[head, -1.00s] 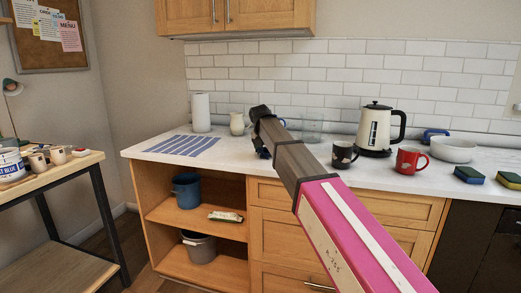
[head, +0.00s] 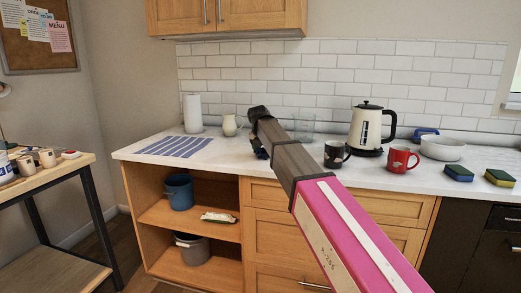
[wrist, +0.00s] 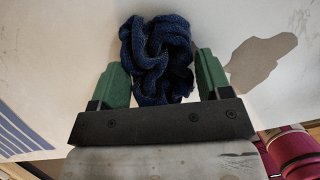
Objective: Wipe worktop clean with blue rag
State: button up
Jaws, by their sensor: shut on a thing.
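My gripper (wrist: 161,80) is shut on a dark blue knitted rag (wrist: 157,55), bunched between its green fingers in the wrist view. The rag is over the white worktop (head: 222,158); I cannot tell whether it touches the surface. A grey-brown, irregular patch (wrist: 260,62) lies on the worktop just right of the rag in the wrist view. In the head view my gripper (head: 261,150) is over the worktop, left of the dark mug, and my arm hides part of the surface.
A blue-striped cloth (head: 176,146), paper towel roll (head: 193,113) and cream jug (head: 229,125) stand left. Upper cabinets (head: 225,15) hang above.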

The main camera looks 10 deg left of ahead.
jog(key=shift+s+d, duration=0.2)
jog(key=shift+d, duration=2)
jog(key=shift+a, duration=0.2)
jog(key=shift+w+a, duration=0.2)
jog(key=shift+a, duration=1.25)
jog(key=shift+w+a, duration=0.15)
jog(key=shift+a, duration=1.3)
jog(key=shift+d+f, duration=0.1)
jog(key=shift+d, duration=0.05)
jog(key=shift+s+d, duration=0.15)
jog(key=shift+d, duration=1.35)
jog(key=shift+s+d, duration=0.15)
jog(key=shift+d, duration=1.3)
jog(key=shift+a, duration=0.15)
